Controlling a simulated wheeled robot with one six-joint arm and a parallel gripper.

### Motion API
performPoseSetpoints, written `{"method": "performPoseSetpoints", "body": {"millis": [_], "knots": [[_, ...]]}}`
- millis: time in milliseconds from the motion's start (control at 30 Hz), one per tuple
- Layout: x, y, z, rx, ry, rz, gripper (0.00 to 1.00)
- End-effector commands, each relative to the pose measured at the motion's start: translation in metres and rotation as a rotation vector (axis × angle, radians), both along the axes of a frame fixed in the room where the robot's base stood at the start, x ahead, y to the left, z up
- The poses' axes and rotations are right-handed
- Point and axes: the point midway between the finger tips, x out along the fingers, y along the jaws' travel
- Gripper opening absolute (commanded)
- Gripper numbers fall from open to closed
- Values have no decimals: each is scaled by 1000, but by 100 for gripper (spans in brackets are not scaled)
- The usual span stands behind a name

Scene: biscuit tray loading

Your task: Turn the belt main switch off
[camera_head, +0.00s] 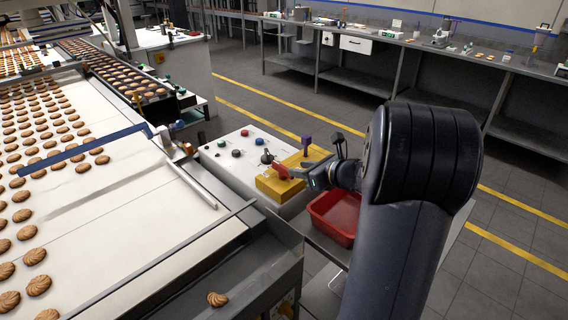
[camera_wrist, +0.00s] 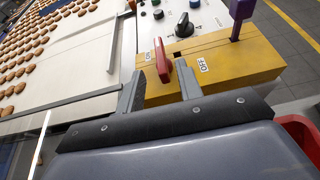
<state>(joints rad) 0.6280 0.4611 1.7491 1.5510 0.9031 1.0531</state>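The belt main switch is a red lever (camera_head: 281,171) on a yellow box (camera_head: 264,186). In the wrist view the red lever (camera_wrist: 161,62) stands beside the slot in the yellow box (camera_wrist: 235,66), on the side of the ON label (camera_wrist: 149,56). The OFF label (camera_wrist: 203,65) is on the other side. My gripper (camera_head: 291,173) is at the lever. In the wrist view my gripper (camera_wrist: 159,68) has its fingers apart, with the lever between them and gaps on both sides. Whether a finger touches the lever cannot be told.
A purple lever (camera_head: 306,141) rises from the yellow box's far end. A black knob (camera_head: 266,157) and several buttons sit on the white panel (camera_head: 221,160). A red bin (camera_head: 337,214) lies below my arm. The biscuit conveyor (camera_head: 130,215) runs along the left.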

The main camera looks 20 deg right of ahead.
Motion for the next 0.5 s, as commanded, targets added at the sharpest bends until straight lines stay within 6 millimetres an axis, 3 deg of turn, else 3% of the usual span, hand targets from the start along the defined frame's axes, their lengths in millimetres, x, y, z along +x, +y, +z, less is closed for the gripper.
{"method": "performPoseSetpoints", "body": {"millis": [300,500], "knots": [[51,23,-22,-1,1,4,35],[67,28,-30,0,1,3,35]]}}
